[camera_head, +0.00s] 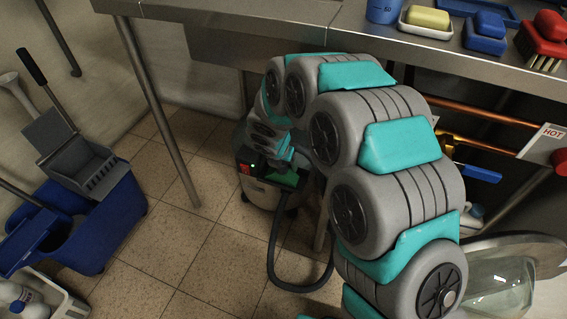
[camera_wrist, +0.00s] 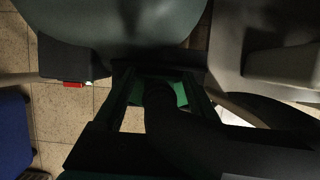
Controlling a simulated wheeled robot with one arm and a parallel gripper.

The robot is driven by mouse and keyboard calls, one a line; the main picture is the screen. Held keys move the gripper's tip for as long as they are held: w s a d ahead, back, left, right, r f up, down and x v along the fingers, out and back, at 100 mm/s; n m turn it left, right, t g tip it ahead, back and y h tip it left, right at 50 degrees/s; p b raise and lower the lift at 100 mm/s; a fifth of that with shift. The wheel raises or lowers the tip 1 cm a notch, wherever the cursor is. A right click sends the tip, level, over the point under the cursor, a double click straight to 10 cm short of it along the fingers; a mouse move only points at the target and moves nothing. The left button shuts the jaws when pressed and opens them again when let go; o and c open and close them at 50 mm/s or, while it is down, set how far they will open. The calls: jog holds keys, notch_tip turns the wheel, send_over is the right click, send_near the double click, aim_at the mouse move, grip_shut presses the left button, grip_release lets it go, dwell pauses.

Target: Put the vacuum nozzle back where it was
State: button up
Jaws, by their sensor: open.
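The vacuum (camera_head: 258,190) stands on the tiled floor under the steel bench, with a red switch and a small green light on its dark top. Its black hose (camera_head: 272,262) loops down to the floor and back toward the right. In the wrist view the vacuum's rounded grey-green body (camera_wrist: 115,25) fills the top. My gripper (camera_wrist: 160,82) is open close to the vacuum, with a dark tube-like part (camera_wrist: 175,125) and a green patch between its fingers. I cannot tell whether this dark part is the nozzle or hose. My arm hides much of the vacuum in the head view.
A blue mop bucket (camera_head: 105,225) with a grey wringer stands at left. A bench leg (camera_head: 160,110) stands between it and the vacuum. Copper pipes (camera_head: 480,112) and a HOT sign (camera_head: 550,134) are at right. Tiles in front of the vacuum are mostly clear.

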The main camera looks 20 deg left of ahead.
jog(key=v, duration=1.2)
jog(key=shift+r, duration=0.2)
jog(key=shift+c, duration=0.3)
dwell(1.4)
